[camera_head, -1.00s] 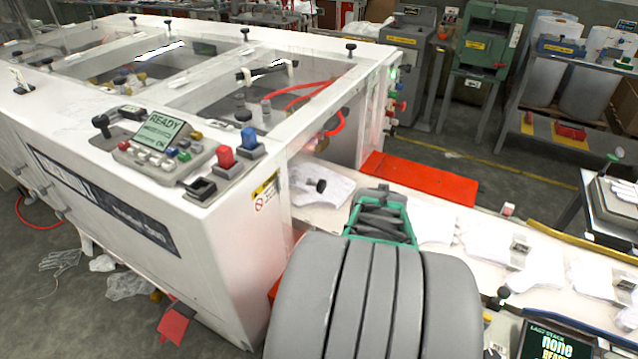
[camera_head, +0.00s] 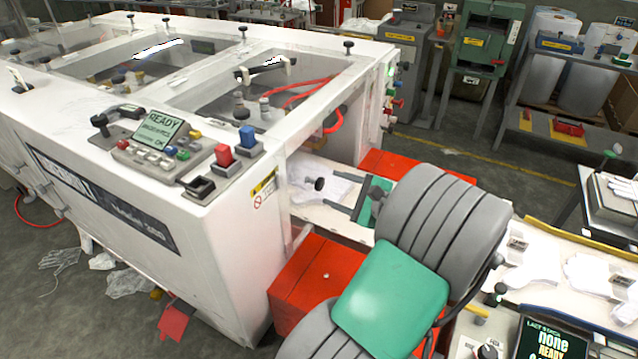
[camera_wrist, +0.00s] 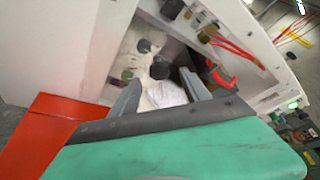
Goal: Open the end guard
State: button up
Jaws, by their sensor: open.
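The white machine (camera_head: 235,220) has an opening in its end, above the conveyor. The end guard (camera_head: 304,170) appears as a clear panel across that opening; its edges are hard to make out. A round black knob (camera_head: 318,184) stands out from it. My gripper (camera_head: 346,194) is to the right of the knob, pointing at it. In the wrist view, my gripper (camera_wrist: 160,79) is open, with the knob (camera_wrist: 160,70) framed between its two grey fingers. The fingers do not visibly touch it. White gloves (camera_wrist: 168,94) lie behind.
Red boxes (camera_head: 312,278) flank the conveyor below my arm. Gloves (camera_head: 585,272) lie along the conveyor to the right. A control panel with a READY screen (camera_head: 160,130) sits on the machine's top corner. Red hoses (camera_head: 305,95) run inside.

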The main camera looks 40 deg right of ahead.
aim_at(322, 185)
jog(key=x, duration=0.7)
jog(key=shift+s+f+p, duration=0.1)
jog(key=shift+p, duration=0.2)
grip_shut()
dwell(0.9)
